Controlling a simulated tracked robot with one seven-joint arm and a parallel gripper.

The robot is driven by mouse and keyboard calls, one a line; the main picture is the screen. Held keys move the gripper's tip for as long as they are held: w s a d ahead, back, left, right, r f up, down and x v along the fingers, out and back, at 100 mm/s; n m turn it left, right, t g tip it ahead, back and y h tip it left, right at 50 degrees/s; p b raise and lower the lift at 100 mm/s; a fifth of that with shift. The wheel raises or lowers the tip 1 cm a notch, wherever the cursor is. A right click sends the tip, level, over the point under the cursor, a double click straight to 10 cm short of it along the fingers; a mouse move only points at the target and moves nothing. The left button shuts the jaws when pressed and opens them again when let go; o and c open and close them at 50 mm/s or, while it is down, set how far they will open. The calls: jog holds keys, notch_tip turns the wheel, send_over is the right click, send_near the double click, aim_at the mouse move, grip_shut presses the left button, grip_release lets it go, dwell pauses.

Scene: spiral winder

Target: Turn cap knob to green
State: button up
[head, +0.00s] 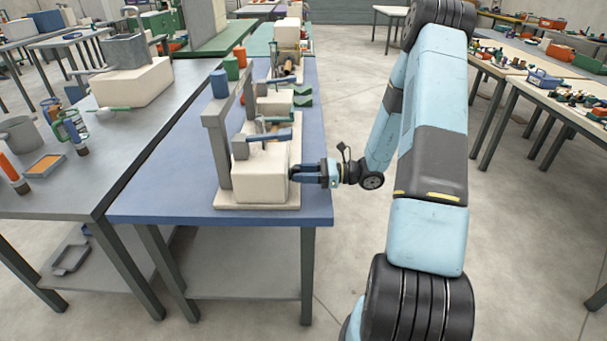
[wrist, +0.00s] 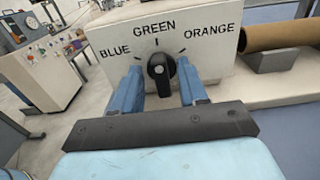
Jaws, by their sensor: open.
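The cap knob (wrist: 161,74) is a black dial on the front of a cream box (wrist: 215,60), which also shows in the head view (head: 262,172). Above it are the printed words BLUE, GREEN and ORANGE with tick marks. The knob's raised grip looks about upright, toward the GREEN tick, with a small pale mark on it; its exact angle is hard to tell. My gripper (wrist: 161,84) is open, one blue finger on each side of the knob; contact is unclear. In the head view my gripper (head: 296,173) reaches the box's right face and the knob is hidden.
The winder stands on a blue-topped table (head: 170,190), with a grey post frame (head: 217,150) beside the box. A brown roll (wrist: 280,35) lies to the right in the wrist view. A grey bench (head: 120,150) with tools stands left. Open floor lies right of the table.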

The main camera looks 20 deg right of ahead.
jog(key=v, duration=1.3)
jog(key=shift+d, duration=0.35)
jog(key=shift+s, duration=0.1)
jog(key=s+a+r+n+g+h, duration=0.4)
jog(key=s+a+r+n, duration=0.15)
jog(key=r, duration=0.25)
jog(key=s+a+r+n+g+h, duration=0.3)
jog(key=s+a+r+n+h, duration=0.15)
jog(key=a+r+n, duration=0.35)
jog(key=s+r+n+t+h, duration=0.7)
jog(key=s+r+n+h, duration=0.1)
jog(key=s+r, duration=0.5)
jog(key=shift+s+d+r+h, duration=0.35)
jog(key=shift+r, duration=0.15)
